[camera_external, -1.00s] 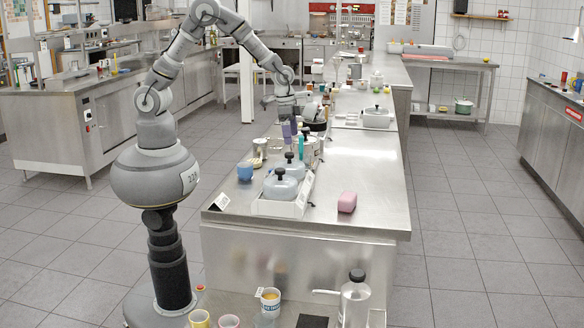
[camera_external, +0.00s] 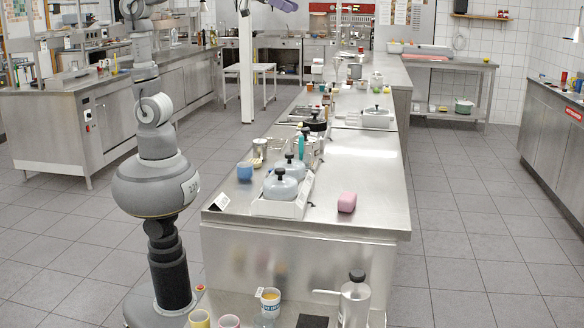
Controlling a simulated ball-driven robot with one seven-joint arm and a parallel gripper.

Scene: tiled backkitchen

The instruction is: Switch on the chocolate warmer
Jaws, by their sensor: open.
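A white unit (camera_external: 299,205) with two grey-blue lidded pots (camera_external: 281,187) stands near the front of the long steel counter. It looks like the chocolate warmer. Its switch is too small to make out. A second white appliance (camera_external: 376,121) with a dark-knobbed lid stands farther back, and I cannot rule it out as the warmer. My gripper (camera_external: 283,4) is at the top edge of the picture, high above and well away from both.
A blue cup (camera_external: 245,171) is left of the pots and a pink block (camera_external: 347,202) is to their right. Several jars and bottles crowd behind the pots. A metal bottle (camera_external: 355,300) stands at the front.

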